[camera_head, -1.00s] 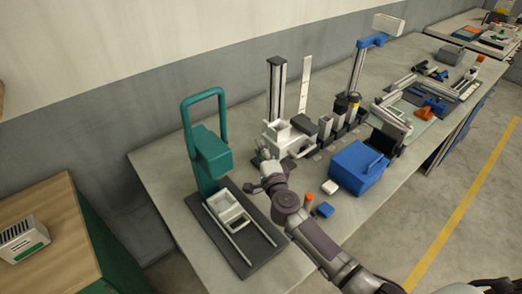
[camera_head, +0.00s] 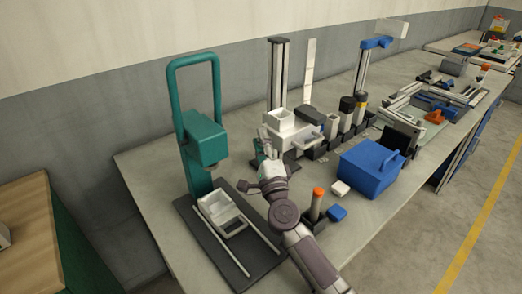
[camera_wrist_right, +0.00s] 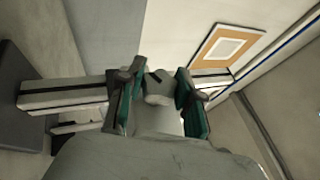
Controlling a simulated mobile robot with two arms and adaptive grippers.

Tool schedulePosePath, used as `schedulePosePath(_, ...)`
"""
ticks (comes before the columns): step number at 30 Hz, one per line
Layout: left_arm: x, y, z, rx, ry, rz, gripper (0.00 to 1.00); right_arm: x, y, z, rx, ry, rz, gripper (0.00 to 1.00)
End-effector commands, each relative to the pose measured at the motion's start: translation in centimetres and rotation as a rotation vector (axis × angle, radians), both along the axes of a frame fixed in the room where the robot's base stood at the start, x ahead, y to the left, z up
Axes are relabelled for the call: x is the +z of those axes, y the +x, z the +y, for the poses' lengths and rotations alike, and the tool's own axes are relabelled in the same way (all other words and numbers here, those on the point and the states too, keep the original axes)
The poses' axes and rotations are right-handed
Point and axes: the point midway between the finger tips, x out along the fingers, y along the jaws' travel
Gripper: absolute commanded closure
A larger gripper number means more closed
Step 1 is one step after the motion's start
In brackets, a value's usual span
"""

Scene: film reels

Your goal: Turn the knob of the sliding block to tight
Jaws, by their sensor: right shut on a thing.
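The sliding block (camera_head: 282,124) is a pale box-like part low on the upright dark and silver column (camera_head: 277,75). My right gripper (camera_head: 266,158) is at the near side of the block, with green finger pads. In the right wrist view its fingers (camera_wrist_right: 157,92) are closed around a pale rounded piece, the knob (camera_wrist_right: 157,99), which has a small dark mark at its top. The column (camera_wrist_right: 60,95) runs across behind the fingers there. In the head view the gripper hides the knob, and its tight setting cannot be read. My left gripper is out of view.
A green press-like stand (camera_head: 203,147) with a dark base is left of my right arm. An orange-topped post (camera_head: 317,202), a white block (camera_head: 340,189) and a blue box (camera_head: 370,168) are to its right. Dark and grey fixtures (camera_head: 345,118) stand close right of the block.

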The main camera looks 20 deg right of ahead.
Motion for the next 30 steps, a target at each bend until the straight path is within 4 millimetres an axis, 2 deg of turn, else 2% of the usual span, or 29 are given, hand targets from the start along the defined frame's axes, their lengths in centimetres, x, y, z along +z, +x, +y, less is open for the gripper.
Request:
schedulePosePath(7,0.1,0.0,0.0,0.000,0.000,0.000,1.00,-0.1,0.0,0.0,0.000,-0.001,0.004,1.00)
schedulePosePath(8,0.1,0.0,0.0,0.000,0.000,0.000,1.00,-0.1,0.0,0.0,0.000,-0.001,0.004,0.60)
schedulePosePath(12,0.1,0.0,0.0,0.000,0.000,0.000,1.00,-0.1,0.0,0.0,0.000,-0.001,0.004,0.39)
schedulePosePath(23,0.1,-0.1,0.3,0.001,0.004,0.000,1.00,-0.3,-0.4,0.0,0.000,-0.001,0.004,0.39)
schedulePosePath(26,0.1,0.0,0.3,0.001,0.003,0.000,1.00,-0.8,-1.5,0.1,0.002,0.000,0.005,0.39)
schedulePosePath(30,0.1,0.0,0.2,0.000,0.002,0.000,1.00,-1.8,-4.2,0.2,0.002,-0.001,0.007,0.39)
